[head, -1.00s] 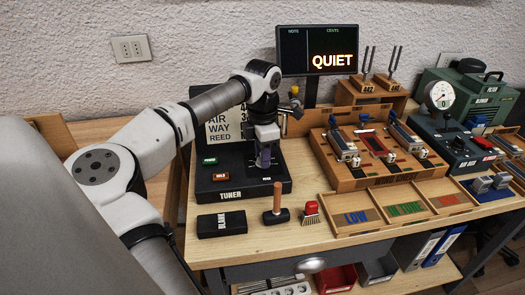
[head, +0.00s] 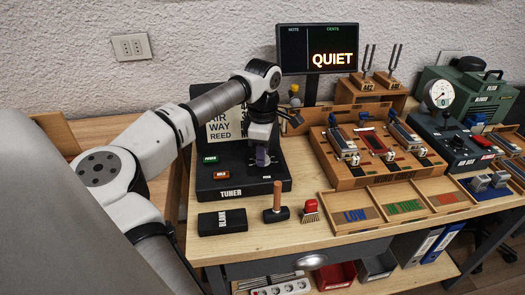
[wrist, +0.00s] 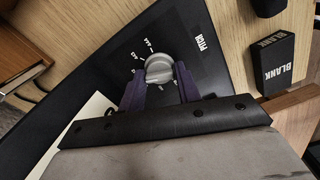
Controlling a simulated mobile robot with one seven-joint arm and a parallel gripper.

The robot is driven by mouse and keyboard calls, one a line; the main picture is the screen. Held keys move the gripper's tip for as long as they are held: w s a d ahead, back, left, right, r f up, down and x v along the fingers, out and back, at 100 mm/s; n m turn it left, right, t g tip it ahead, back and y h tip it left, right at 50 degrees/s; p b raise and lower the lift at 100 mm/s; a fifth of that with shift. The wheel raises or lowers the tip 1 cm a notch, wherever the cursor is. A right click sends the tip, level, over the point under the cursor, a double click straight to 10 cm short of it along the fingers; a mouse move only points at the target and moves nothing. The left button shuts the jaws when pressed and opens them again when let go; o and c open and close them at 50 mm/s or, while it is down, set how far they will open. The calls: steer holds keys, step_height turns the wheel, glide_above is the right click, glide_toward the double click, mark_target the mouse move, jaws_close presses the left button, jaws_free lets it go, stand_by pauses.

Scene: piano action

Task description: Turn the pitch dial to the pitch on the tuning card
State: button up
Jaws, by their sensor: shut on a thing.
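The pitch dial (wrist: 158,68) is a light grey round knob on the black tuner (head: 215,184). In the wrist view it sits between the two purple fingers of my gripper (wrist: 160,80), which is shut on it. Small white scale marks and numbers stand beside the dial, next to the word PITCH; where the dial points is unclear. In the head view my gripper (head: 262,158) points down at the tuner's right side and hides the dial.
The display (head: 318,49) behind reads QUIET.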

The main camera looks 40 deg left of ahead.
steer(key=o, duration=1)
steer(key=shift+c, duration=0.2)
step_height(320, 180, up, 14)
steer(key=b, duration=0.1)
steer(key=shift+s+f, duration=0.1)
steer(key=shift+f, duration=0.05)
